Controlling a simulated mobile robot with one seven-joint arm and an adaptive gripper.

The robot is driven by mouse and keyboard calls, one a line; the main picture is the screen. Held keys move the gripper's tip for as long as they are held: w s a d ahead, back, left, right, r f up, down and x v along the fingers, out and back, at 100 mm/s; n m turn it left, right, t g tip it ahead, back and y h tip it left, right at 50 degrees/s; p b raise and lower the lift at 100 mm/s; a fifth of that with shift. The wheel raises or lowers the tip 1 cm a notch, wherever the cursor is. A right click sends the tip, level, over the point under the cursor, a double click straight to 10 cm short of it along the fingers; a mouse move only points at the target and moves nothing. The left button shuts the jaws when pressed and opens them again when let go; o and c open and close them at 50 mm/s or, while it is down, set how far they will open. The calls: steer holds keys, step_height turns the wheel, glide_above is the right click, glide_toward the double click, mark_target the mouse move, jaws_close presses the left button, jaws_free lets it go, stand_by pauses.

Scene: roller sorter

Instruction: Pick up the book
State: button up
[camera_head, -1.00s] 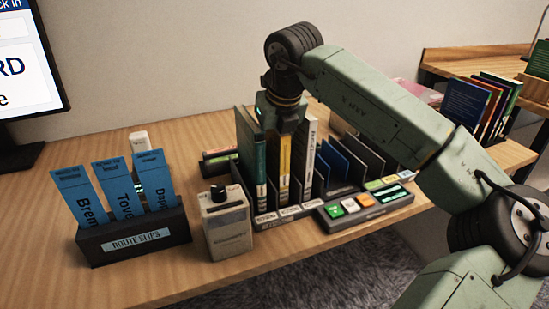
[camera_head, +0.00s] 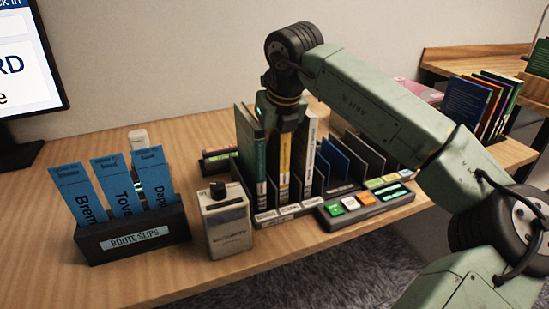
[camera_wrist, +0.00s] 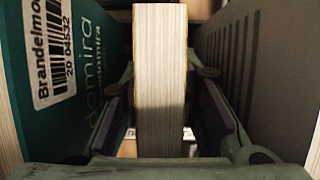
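A book with a yellow spine (camera_head: 284,158) stands upright in the sorter (camera_head: 290,211), between a green book and a white-spined one. My gripper (camera_wrist: 160,105) is above it, pointing down. In the wrist view the pale page edge of a book (camera_wrist: 160,60) runs between the two dark finger pads, one on each side. The pads are very close to its sides; whether they touch cannot be told. The fingers are mostly hidden by my wrist in the head view.
The green book (camera_head: 253,150), labelled in the wrist view (camera_wrist: 50,70), and the white-spined book (camera_head: 309,150) stand close beside the fingers. A grey device (camera_head: 226,225), a route slips holder (camera_head: 133,240) and a button panel (camera_head: 365,203) surround the sorter.

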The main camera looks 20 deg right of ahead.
steer(key=shift+c, duration=0.3)
jaws_close()
